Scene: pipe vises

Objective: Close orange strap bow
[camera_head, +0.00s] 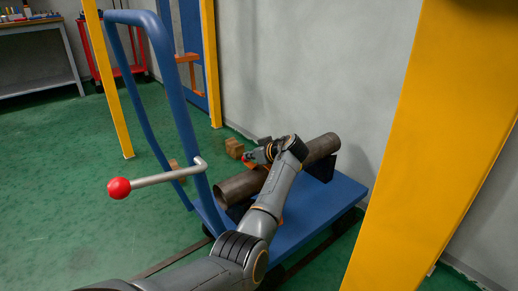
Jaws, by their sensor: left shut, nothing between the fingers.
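A brown metal pipe (321,147) lies in dark supports on a blue cart (335,196). My left arm reaches across the middle of the pipe. My left gripper (251,156) is shut and empty, just beyond the pipe on its far left side. Small orange bits (281,222) show at the edge of my arm near the cart deck; they may belong to the orange strap bow. Most of the bow is hidden behind my arm, and I cannot tell whether it is open or closed. My right gripper is not in view.
The cart has a tall blue handle (178,90) and a lever with a red ball (119,188). A yellow post (430,150) stands close on the right. Wooden blocks (234,148) lie behind the pipe, near the grey wall. Green floor is clear at the left.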

